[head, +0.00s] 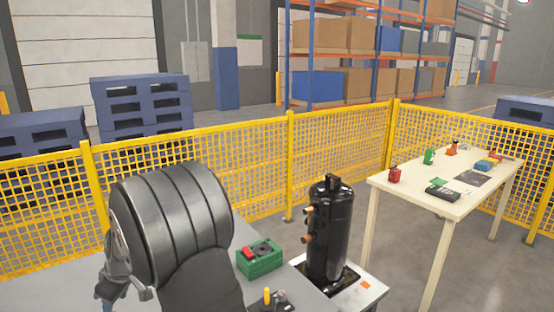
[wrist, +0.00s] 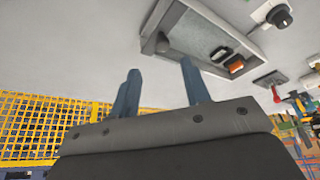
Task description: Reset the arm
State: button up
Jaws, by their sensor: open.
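In the wrist view, my gripper (wrist: 160,90) shows two blue fingers standing apart, with nothing between them. Beyond the fingers is a grey surface with a shallow grey tray (wrist: 178,22). In the head view, my large dark arm links fill the lower left and my fingertips cannot be made out. The black compressor (head: 331,232) stands upright on a pale base (head: 372,291), to the right of my arm and apart from it. Copper-coloured stubs show on its left side.
A green box (head: 260,263) with red and black parts sits between my arm and the compressor. Yellow mesh fencing (head: 255,165) runs behind. A cream table (head: 408,184) with small items stands at right. Blue pallets (head: 142,103) and shelving lie beyond the fence.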

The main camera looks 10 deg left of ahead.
jog(key=v, duration=0.9)
jog(key=x, duration=1.7)
jog(key=shift+s+a, duration=0.2)
jog(key=shift+s, duration=0.05)
jog(key=s+a, duration=1)
jog(key=s, duration=0.1)
jog(key=shift+a, duration=0.35)
jog(key=v, duration=1.6)
jog(key=shift+w, duration=0.25)
jog(key=shift+d, duration=0.1)
